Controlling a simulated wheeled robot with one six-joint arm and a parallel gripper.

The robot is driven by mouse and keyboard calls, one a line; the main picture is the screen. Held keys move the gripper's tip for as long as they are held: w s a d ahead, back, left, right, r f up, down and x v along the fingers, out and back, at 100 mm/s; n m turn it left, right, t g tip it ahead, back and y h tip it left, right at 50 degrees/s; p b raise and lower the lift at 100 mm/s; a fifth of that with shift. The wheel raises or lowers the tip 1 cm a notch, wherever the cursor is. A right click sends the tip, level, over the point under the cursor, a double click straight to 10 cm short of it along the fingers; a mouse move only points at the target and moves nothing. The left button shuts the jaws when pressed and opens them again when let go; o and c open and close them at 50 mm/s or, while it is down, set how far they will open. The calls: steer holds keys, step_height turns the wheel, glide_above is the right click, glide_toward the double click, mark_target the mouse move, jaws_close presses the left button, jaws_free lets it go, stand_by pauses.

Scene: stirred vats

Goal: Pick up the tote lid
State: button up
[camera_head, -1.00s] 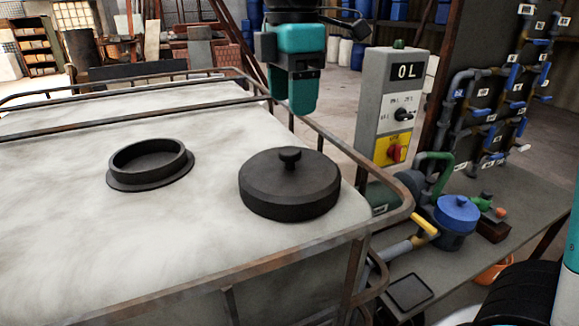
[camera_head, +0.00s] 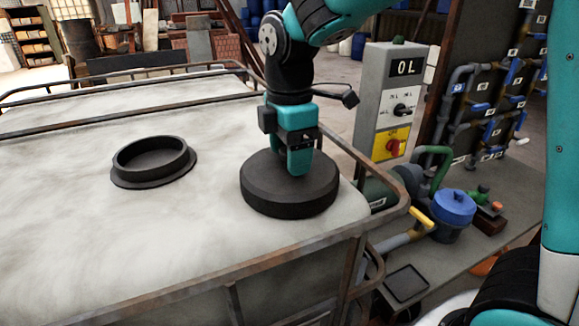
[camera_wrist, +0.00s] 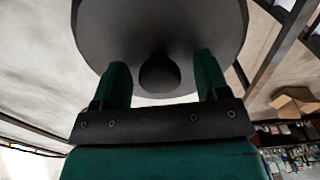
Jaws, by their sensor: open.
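The tote lid (camera_head: 289,196) is a round black cap lying flat on top of the white tote (camera_head: 60,230), near its right front corner. It also fills the top of the wrist view (camera_wrist: 160,30), with its knob (camera_wrist: 160,75) between my fingers. My gripper (camera_head: 299,170) is over the middle of the lid, pointing down, and hides the knob in the head view. In the wrist view my gripper (camera_wrist: 160,78) is open, with one finger on each side of the knob and visible gaps. The tote's open black neck (camera_head: 152,160) is to the left.
A rusty metal frame (camera_head: 250,252) runs around the tote's top edge, close to the lid. A grey control box (camera_head: 392,75) marked OL stands behind right. A blue-lidded pot (camera_head: 454,209) and pipes are on the bench at right.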

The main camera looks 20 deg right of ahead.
steer(key=c, duration=1.1)
steer(key=shift+r, duration=0.2)
